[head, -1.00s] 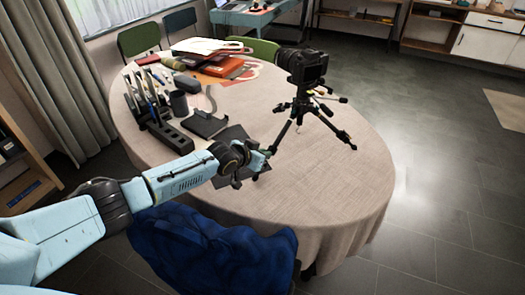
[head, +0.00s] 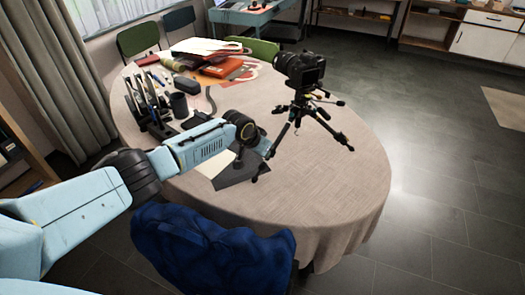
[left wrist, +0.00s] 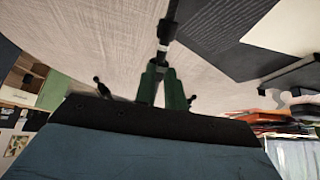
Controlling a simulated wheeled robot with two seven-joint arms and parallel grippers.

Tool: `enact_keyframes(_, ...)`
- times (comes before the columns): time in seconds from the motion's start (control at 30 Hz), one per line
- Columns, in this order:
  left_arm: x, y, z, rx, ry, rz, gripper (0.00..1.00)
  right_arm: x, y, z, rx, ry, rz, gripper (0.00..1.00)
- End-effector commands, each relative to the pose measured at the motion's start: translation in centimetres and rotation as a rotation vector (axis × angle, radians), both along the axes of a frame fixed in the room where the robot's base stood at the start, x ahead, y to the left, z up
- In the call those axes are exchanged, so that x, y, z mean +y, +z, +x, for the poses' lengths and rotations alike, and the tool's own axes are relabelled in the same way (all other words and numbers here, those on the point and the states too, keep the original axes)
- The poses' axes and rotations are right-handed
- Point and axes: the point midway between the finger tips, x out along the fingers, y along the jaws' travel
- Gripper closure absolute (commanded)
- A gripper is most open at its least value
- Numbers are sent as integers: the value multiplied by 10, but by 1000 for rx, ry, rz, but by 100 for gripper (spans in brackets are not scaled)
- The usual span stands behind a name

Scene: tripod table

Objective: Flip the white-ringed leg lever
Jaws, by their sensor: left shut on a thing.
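A black camera (head: 300,68) stands on a small black tripod (head: 299,110) with spread legs, upright on the table. My left gripper (head: 267,147) is at the tripod's near-left leg, below the camera. In the left wrist view its green fingers (left wrist: 163,68) are closed together at the dark leg (left wrist: 171,14). A white ring (left wrist: 162,44) shows on that leg just beyond the fingertips. The lever itself is hidden at the fingers, and its position cannot be told. My right gripper is in no view.
The round table (head: 330,200) has a beige cloth, clear at its front right. A dark flat pad (head: 238,174) lies under my left arm. A pen rack, a dark cup (head: 179,105) and folders (head: 228,68) stand farther back. A blue draped chair (head: 205,240) is in front.

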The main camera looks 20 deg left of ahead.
Motion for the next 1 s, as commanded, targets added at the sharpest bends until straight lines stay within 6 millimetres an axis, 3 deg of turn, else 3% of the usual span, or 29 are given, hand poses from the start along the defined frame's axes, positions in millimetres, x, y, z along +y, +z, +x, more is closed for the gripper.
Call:
enact_keyframes(0.23,0,0,0,1,0,0,100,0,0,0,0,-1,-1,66)
enact_keyframes(0.27,0,0,0,0,0,0,87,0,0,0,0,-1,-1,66)
enact_keyframes(0.43,0,0,0,0,0,0,66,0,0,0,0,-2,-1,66)
enact_keyframes(0.77,0,2,-1,-1,-1,0,66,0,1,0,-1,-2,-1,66)
enact_keyframes(1.0,5,24,-13,-2,-2,0,66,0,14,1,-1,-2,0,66)
